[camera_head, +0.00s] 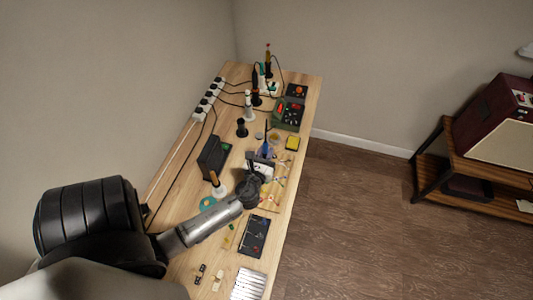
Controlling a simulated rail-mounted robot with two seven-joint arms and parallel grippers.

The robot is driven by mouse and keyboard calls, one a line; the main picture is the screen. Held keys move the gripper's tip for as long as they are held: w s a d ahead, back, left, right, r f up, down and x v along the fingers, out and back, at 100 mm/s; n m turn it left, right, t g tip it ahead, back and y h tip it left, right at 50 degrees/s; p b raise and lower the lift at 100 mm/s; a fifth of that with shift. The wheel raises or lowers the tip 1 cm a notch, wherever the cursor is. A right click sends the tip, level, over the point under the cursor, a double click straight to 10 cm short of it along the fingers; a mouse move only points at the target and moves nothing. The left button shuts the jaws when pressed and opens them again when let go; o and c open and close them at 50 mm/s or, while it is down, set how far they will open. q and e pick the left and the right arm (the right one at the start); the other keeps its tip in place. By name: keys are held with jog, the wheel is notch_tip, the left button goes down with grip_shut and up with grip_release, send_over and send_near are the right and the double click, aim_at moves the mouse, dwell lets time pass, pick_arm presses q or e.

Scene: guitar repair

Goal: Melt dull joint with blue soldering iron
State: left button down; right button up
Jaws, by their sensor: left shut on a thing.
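My left arm reaches in from the lower left over the workbench. My left gripper (259,169) is shut on the blue soldering iron (266,149), whose blue part and dark cord end show just beyond the fingers. The iron stands roughly upright in the grip. Its tip is hidden or too small to make out. Small parts with coloured wires (279,181) lie right beside the gripper, near the bench's right edge. The dull joint cannot be told apart at this size. My right gripper is not in view.
The wooden bench (185,190) holds a white power strip (208,98), a dark box (213,158), a green soldering station (288,113), a yellow sponge (293,143) and a black panel (254,236). Several upright tools stand at the far end. Open floor lies to the right.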

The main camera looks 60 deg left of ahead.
pick_arm(q)
jog(key=a+r+p, duration=0.2)
jog(key=a, duration=0.5)
jog(key=shift+a, duration=0.25)
dwell(0.3)
